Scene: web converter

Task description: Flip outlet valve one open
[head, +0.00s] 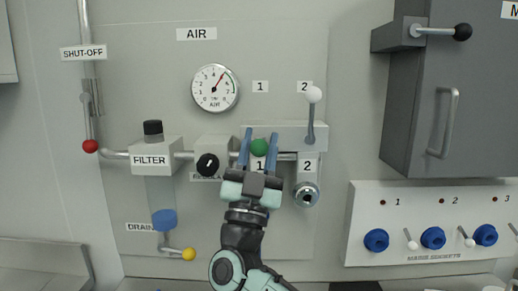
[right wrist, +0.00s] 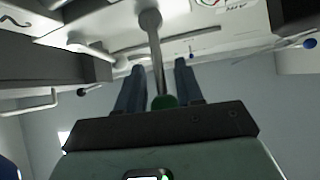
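The outlet valve one lever has a green knob (head: 259,147) above the label 1. Its rod and knob also show in the right wrist view (right wrist: 163,102), where the knob lies deep between the fingers near the palm. My right gripper (head: 259,137) reaches up from below with one finger on each side of the knob. The fingers are close to the knob, but I cannot tell whether they press on it. They hide part of the valve body. My left gripper is in neither view.
Outlet valve two's lever points up with a white knob (head: 313,94), just right of my gripper. Left of it are the black regulator knob (head: 207,164) and the filter (head: 153,157). A pressure gauge (head: 215,88) is above. A grey box (head: 422,110) protrudes at right.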

